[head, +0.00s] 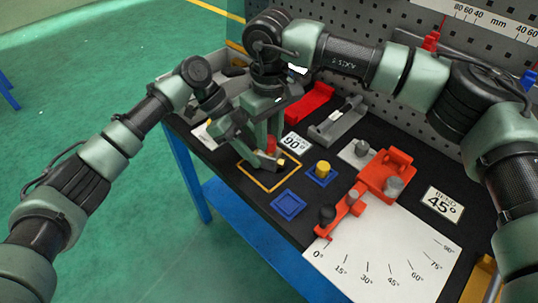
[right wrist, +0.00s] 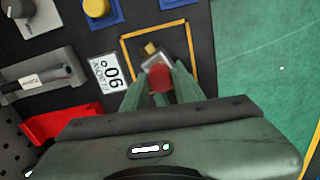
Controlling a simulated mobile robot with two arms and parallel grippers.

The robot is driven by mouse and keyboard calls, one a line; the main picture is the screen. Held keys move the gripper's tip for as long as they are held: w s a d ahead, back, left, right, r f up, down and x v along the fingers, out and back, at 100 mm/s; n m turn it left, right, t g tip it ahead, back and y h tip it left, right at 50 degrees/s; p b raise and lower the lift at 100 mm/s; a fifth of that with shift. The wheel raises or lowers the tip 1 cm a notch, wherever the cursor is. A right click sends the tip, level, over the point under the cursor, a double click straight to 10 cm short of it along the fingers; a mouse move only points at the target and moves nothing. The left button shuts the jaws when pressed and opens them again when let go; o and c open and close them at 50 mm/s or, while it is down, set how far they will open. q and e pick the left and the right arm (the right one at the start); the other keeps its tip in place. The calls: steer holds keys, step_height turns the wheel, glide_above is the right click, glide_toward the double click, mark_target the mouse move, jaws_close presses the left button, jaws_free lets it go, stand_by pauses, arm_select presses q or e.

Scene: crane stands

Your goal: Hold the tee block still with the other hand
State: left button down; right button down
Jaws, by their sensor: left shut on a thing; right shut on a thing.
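The tee block (right wrist: 153,62) is a small grey metallic block with a brass stub (right wrist: 150,48), inside the yellow outlined square (right wrist: 190,50) in the right wrist view. In the head view the brass stub (head: 281,162) shows, but the grippers hide most of the block. My right gripper (head: 271,138) points down from above and is shut on a red part (right wrist: 160,78) at the block; the red part also shows in the head view (head: 271,146). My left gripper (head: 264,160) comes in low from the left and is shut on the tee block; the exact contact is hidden.
A yellow knob on a blue base (head: 323,169) and an empty blue square (head: 288,204) lie right of the outline. An orange bending fixture (head: 385,175) stands by a white angle chart (head: 385,250). A red holder (head: 308,103) and grey cradle (head: 338,120) stand behind, before a pegboard.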

steer(key=shift+r, duration=0.1)
steer(key=c, duration=1)
jaws_free()
steer(key=shift+s, duration=0.1)
steer(key=shift+c, duration=0.2)
steer(key=shift+c, duration=0.7)
